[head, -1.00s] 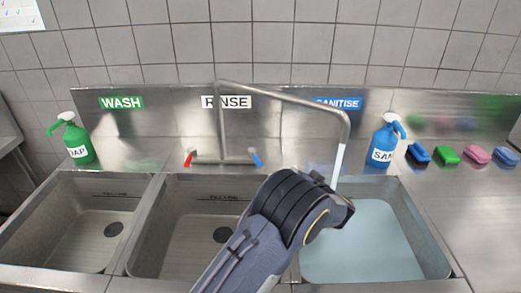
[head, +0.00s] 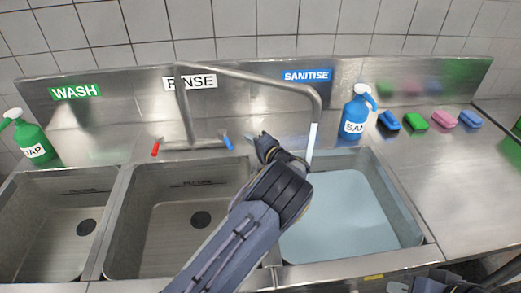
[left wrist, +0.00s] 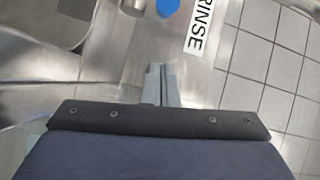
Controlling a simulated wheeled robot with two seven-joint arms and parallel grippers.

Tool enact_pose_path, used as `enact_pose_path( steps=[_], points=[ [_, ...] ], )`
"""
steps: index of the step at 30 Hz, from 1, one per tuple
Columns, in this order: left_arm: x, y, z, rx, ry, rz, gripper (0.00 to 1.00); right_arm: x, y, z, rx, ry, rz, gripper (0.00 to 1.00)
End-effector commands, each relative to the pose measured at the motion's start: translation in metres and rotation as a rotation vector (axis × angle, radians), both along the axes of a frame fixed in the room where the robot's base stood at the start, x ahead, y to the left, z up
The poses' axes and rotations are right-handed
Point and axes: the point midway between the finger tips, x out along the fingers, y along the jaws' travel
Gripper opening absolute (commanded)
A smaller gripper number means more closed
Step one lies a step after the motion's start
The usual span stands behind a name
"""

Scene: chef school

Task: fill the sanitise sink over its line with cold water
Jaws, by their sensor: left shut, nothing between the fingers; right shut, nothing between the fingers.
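The sanitise sink (head: 412,222), the right basin, holds pale blue water (head: 340,215). A stream (head: 312,138) falls into it from the spout of the swivel tap (head: 265,80). I cannot make out its fill line. The tap has a red handle (head: 155,147) and a blue handle (head: 228,142), apart from my left gripper. My left gripper (head: 250,139) is shut and empty, just right of the blue handle. Its closed fingers show in the left wrist view (left wrist: 160,85), with a blue shape, likely that handle (left wrist: 168,7), beyond. My right gripper (head: 398,286) is shut, partly cut off at the bottom edge.
The wash sink (head: 50,230) and rinse sink (head: 165,225) look empty. A green soap bottle (head: 32,143) stands at left. A blue sanitiser bottle (head: 356,110) and several coloured sponges (head: 415,121) stand behind right. The right steel counter (head: 450,180) is clear.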

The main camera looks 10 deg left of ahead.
Motion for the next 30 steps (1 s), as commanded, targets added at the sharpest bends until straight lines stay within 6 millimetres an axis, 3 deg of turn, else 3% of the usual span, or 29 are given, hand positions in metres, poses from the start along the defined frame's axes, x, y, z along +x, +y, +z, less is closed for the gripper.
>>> enact_pose_path(
  steps=[9,23,30],
  points=[
    [-0.019,0.031,-0.008,0.000,0.000,-0.001,0.00,0.000,0.000,-0.008,0.000,0.000,0.000,0.00],
    [-0.022,0.034,-0.007,0.000,-0.001,-0.008,0.00,0.000,0.000,-0.008,0.000,0.000,0.000,0.00],
    [-0.033,0.044,-0.007,0.000,0.002,-0.119,0.00,0.000,0.000,-0.006,0.000,0.000,0.000,0.00]
  ],
)
